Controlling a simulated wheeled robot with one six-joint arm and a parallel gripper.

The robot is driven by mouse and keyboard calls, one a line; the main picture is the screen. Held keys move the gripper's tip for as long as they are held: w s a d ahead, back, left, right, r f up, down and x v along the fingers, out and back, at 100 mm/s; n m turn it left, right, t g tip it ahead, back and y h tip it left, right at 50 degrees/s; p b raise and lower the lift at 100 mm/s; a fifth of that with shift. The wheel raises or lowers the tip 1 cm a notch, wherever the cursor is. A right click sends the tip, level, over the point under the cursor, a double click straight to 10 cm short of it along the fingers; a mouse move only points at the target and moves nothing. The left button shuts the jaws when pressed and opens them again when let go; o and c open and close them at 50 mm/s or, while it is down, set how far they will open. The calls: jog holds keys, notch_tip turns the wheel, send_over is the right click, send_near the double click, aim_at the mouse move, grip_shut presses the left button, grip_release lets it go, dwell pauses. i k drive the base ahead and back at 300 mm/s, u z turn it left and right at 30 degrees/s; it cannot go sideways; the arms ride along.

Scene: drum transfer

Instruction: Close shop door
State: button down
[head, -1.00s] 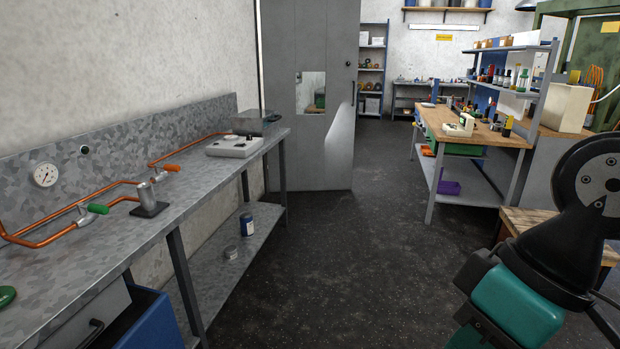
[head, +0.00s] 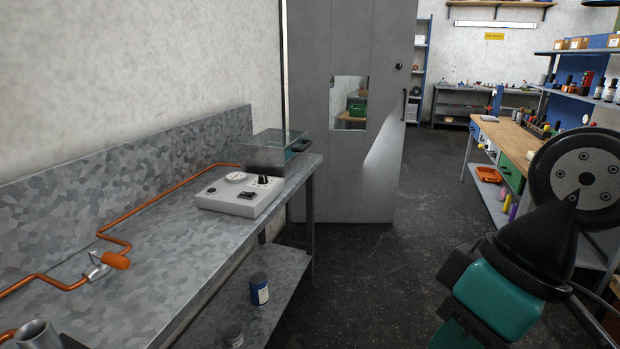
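The shop door (head: 345,190) is a tall grey panel with a small window and a dark handle (head: 404,104) on its right edge. It stands ahead, just beyond the end of the left bench. A black round knob shows above the handle. The room beyond is visible to the right of the door, so the door stands open. Whether it is hinged at its left edge cannot be told for sure. Part of my arm shows at the lower right, but my gripper is out of view.
A grey metal bench (head: 150,255) runs along the left wall, holding a white control box (head: 239,194), a lidded metal bath (head: 276,152) and copper piping. A wooden-topped workbench (head: 512,139) stands at right. Dark floor (head: 400,270) is clear between them.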

aim_at(356, 178)
jog(key=z, duration=0.05)
jog(key=i, duration=2.2)
jog(key=z, duration=0.4)
jog(key=i, duration=2.65)
jog(key=z, duration=0.3)
